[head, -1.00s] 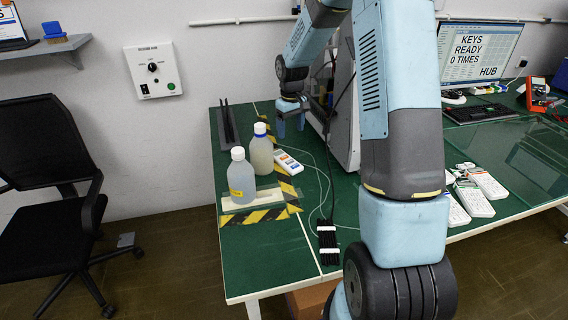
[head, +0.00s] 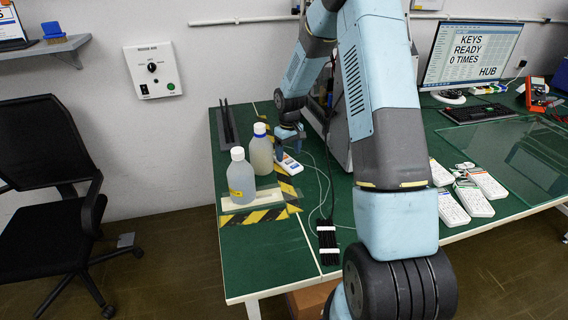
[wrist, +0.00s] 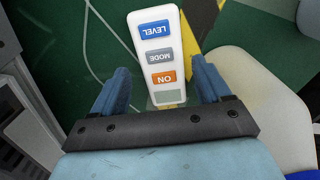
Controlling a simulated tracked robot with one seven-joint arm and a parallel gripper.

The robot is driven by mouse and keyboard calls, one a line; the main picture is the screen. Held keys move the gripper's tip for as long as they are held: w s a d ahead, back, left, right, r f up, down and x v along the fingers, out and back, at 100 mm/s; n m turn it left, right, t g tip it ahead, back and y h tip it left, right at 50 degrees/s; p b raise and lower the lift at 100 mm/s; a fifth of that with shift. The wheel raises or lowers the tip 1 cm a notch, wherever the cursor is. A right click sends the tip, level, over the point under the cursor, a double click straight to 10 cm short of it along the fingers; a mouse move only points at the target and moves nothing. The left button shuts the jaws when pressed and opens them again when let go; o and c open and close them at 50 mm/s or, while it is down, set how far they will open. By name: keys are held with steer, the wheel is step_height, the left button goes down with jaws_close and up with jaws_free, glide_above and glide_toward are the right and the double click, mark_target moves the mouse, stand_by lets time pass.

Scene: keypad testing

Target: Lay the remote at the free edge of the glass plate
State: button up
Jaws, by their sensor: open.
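The white remote (head: 289,164) lies on the green table beside the bottles, over or next to the black-yellow tape, partly hidden by my gripper (head: 289,140). In the wrist view the remote (wrist: 158,55) shows blue LEVEL, grey MODE and orange ON buttons. My gripper (wrist: 162,88) is open there, with one blue finger on each side of the remote's near end and a visible gap to each. A clear, greenish glass plate (head: 525,150) lies on the right part of the table.
Two capped bottles (head: 242,178) (head: 261,152) stand just left of the remote. Several white keypads (head: 453,210) lie in front of the glass plate. A monitor (head: 470,55) and black keyboard (head: 478,113) stand behind it. A thin cable runs right of the remote.

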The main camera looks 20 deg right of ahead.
mark_target(288, 161)
steer(key=f, duration=0.3)
steer(key=shift+w+a+f, duration=0.1)
steer(key=shift+w+f, duration=0.1)
steer(key=shift+f, duration=0.15)
steer(key=c, duration=1)
